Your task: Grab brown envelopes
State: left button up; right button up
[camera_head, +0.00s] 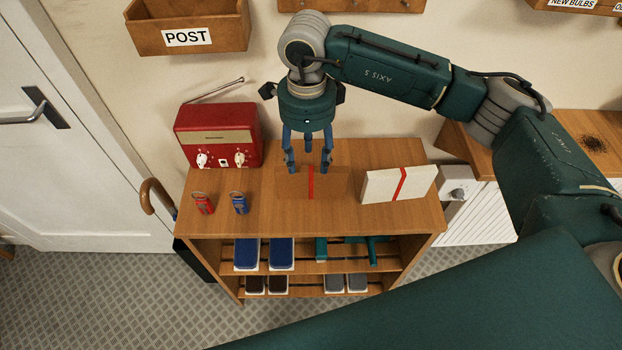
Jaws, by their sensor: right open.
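A brown bundle with a red band, which looks like the brown envelopes (332,184), lies on the wooden shelf top (275,220). Its colour is close to the wood, so its edges are hard to make out. My right gripper (308,167) points down with its blue fingers apart, at the back part of the brown bundle. The fingers stand on either side of the red band. I cannot tell whether they touch the bundle. The gripper holds nothing that I can see. My left gripper is out of view.
A white bundle with a red band (381,187) lies to the right. A red radio (217,138) and red (203,204) and blue (240,204) keyring-like items are at left. A POST box (188,37) hangs above. Shoes (246,254) fill the lower shelves. The front middle top is clear.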

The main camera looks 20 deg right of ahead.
aim_at(311, 171)
jog(key=f+p, duration=0.1)
jog(key=f, duration=0.1)
jog(key=f+p, duration=0.2)
jog(key=f, duration=0.1)
jog(key=shift+s+d+f, duration=0.15)
jog(key=shift+d+f, duration=0.15)
jog(key=shift+d, duration=0.1)
jog(key=shift+f, duration=0.2)
grip_shut()
